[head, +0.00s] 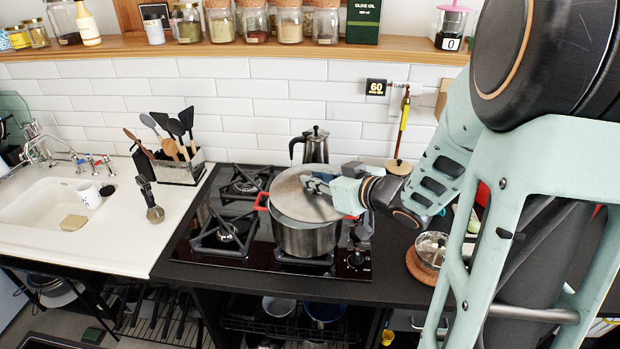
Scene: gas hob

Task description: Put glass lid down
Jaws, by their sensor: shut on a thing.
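A steel pot (303,238) with red handles stands on the front right burner of the black gas hob (205,252). A round grey lid (290,186) is over the pot, tilted, with its far side reaching past the rim. Part of the pot's opening shows below the lid. I cannot tell whether the lid touches the rim. My gripper (318,186) is shut on the lid near its middle, coming in from the right. The fingers hide the lid's knob.
A moka pot (315,146) stands behind the lid. A utensil holder (178,168) and sink (45,205) are to the left. The left burners are empty. A jar shelf (235,47) runs above.

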